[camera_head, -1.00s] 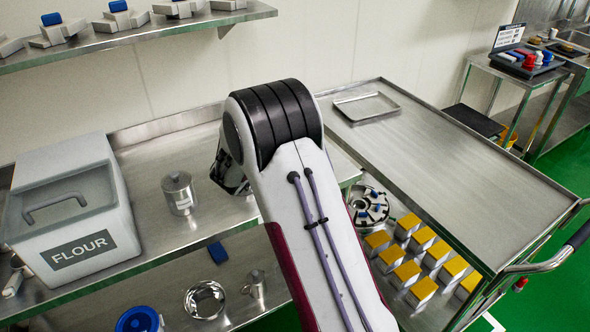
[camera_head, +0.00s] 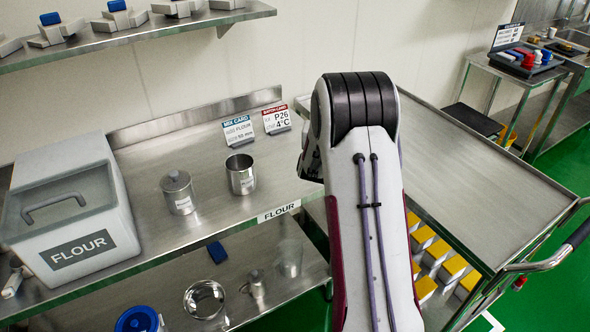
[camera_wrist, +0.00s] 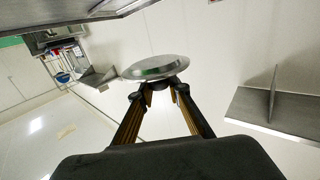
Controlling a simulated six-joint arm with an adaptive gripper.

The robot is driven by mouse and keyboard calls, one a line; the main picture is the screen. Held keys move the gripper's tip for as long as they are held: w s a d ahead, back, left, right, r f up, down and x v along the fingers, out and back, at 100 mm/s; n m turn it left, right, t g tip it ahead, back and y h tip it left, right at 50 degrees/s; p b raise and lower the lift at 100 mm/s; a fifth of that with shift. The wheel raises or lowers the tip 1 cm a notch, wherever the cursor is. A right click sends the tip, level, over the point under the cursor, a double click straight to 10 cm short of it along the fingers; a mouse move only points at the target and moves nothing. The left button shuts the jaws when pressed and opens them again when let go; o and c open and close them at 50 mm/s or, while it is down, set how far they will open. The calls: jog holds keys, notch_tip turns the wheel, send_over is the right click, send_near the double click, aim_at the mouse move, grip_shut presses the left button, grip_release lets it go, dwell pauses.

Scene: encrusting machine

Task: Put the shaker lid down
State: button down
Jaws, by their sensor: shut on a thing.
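The shaker lid (camera_wrist: 157,67) is a shiny round metal disc in the wrist view. My gripper (camera_wrist: 160,90) is shut on it, with the lid at the fingertips against the pale wall behind. In the head view my arm hides the lid and the fingers. An open metal cup (camera_head: 241,176) stands upright without a lid on the steel shelf. A similar canister (camera_head: 178,194) with a knobbed lid stands to its left.
The flour bin (camera_head: 75,215) stands at the left. Two cards (camera_head: 258,126) stand behind the cup. A steel cart top (camera_head: 480,170) at right looks mostly bare, partly hidden by my arm. A lower shelf holds a bowl (camera_head: 204,299) and a small jug (camera_head: 256,287).

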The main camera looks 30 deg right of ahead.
jog(key=shift+d+f+n+t+y, duration=0.15)
jog(key=shift+f+n+t+y, duration=0.5)
jog(key=shift+y, duration=0.25)
jog(key=shift+w+a+f+n+t+y, duration=0.2)
jog(key=shift+a+f+n+t+y, duration=0.35)
jog(key=shift+y, duration=0.25)
jog(key=w+a+f+n+t+y, duration=0.1)
jog(key=a+f+n+y, duration=0.2)
jog(key=a+y, duration=0.3)
jog(key=a+n, duration=0.1)
jog(key=a, duration=0.1)
jog(key=shift+w+a+t, duration=0.3)
send_over(295, 169)
jog(key=shift+f, duration=3.15)
jog(key=shift+f, duration=0.15)
jog(key=shift+f, duration=1.75)
jog(key=shift+f, duration=0.1)
